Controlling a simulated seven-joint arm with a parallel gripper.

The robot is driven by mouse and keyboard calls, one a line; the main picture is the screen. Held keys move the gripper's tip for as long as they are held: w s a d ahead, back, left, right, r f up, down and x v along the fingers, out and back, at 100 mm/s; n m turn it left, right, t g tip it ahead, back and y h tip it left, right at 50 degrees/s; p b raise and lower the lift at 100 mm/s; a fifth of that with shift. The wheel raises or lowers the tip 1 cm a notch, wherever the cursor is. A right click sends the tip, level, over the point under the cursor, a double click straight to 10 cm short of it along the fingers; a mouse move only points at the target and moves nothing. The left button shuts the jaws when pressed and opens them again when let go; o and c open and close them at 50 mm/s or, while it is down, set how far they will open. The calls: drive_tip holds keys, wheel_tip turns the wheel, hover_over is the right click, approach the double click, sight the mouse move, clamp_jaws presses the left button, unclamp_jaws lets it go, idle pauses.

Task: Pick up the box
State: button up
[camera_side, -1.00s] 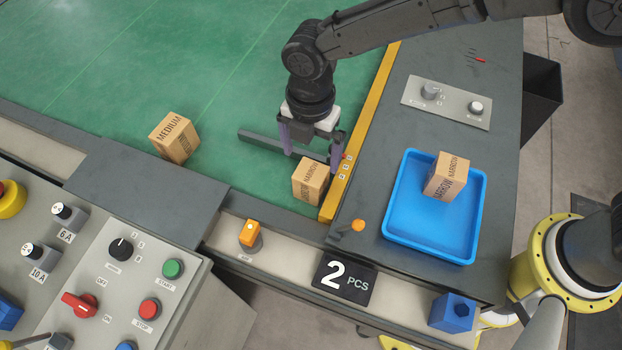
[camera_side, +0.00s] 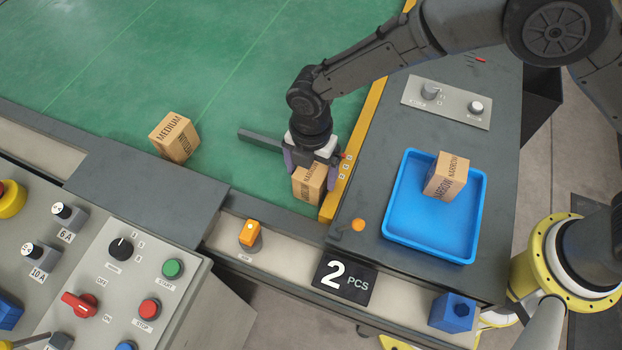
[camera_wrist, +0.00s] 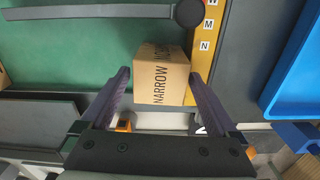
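A cardboard box marked NARROW (camera_side: 308,187) sits on the green conveyor belt against the yellow edge strip; it also shows in the wrist view (camera_wrist: 161,77). My gripper (camera_side: 311,172) is lowered over this box, with its purple fingers on either side of it. In the wrist view my gripper (camera_wrist: 158,85) is open, with the box between the fingers and a gap visible on each side. A second NARROW box (camera_side: 446,177) lies in the blue tray (camera_side: 403,238). A box marked MEDIUM (camera_side: 174,137) sits on the belt to the left.
A dark bar (camera_side: 262,140) lies across the belt just behind the gripper. The yellow strip (camera_side: 352,165) borders the belt on the right. An orange sensor (camera_side: 250,234) and an orange-tipped lever (camera_side: 357,226) stand in front. The tray has free room.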

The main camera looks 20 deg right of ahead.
drive_tip(key=shift+r, duration=0.1)
drive_tip(key=c, duration=1.3)
